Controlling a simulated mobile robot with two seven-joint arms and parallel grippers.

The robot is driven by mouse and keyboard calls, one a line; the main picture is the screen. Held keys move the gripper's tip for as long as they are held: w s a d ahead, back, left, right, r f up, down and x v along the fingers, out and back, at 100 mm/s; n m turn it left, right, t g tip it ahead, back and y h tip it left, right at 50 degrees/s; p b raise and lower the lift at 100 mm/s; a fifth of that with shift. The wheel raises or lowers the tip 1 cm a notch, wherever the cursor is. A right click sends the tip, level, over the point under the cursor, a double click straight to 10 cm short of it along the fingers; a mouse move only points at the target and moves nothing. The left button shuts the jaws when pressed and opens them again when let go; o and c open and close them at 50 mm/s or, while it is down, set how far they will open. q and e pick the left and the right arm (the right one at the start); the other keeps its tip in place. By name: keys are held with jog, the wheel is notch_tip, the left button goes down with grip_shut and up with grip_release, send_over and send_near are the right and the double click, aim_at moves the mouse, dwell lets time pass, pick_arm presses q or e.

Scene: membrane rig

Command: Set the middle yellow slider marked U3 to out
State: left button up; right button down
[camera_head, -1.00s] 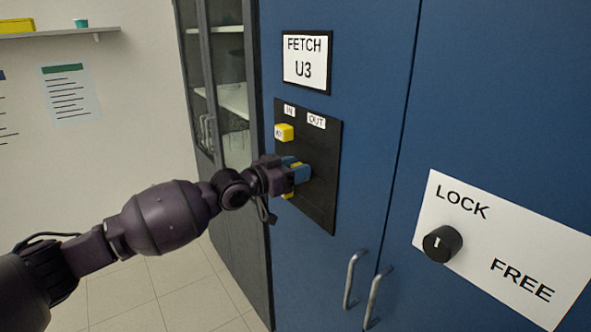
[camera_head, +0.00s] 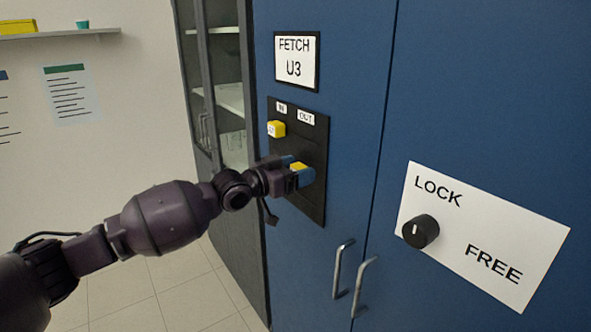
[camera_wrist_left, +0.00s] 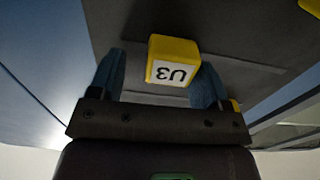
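The middle yellow slider U3 (camera_head: 298,167) sits on the black panel (camera_head: 313,205) of the blue cabinet, on the OUT side, right of the upper slider (camera_head: 276,129). My left gripper (camera_head: 297,170) is at the panel with its blue fingers on either side of it. In the left wrist view the U3 slider (camera_wrist_left: 173,60) appears upside down between the fingers (camera_wrist_left: 160,82). A gap shows at the left finger; the slider lies close to or against the right finger, on the IN side. The lower slider is hidden in the head view. My right gripper is not in view.
A sign reading FETCH U3 (camera_head: 296,62) hangs above the panel. A LOCK/FREE plate (camera_head: 480,235) with a black knob (camera_head: 421,231) is at right. Two door handles (camera_head: 351,280) stand out below. Yellow parts of other sliders show in the left wrist view (camera_wrist_left: 311,7).

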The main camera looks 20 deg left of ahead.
pick_arm(q)
jog(key=shift+a, duration=0.15)
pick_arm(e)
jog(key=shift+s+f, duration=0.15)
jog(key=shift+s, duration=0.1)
pick_arm(q)
jog(key=shift+s+a, duration=0.3)
jog(key=shift+s, duration=0.1)
jog(key=b+v, duration=0.1)
jog(key=v, duration=0.8)
jog(key=shift+s+a, duration=0.2)
jog(key=shift+s, duration=0.05)
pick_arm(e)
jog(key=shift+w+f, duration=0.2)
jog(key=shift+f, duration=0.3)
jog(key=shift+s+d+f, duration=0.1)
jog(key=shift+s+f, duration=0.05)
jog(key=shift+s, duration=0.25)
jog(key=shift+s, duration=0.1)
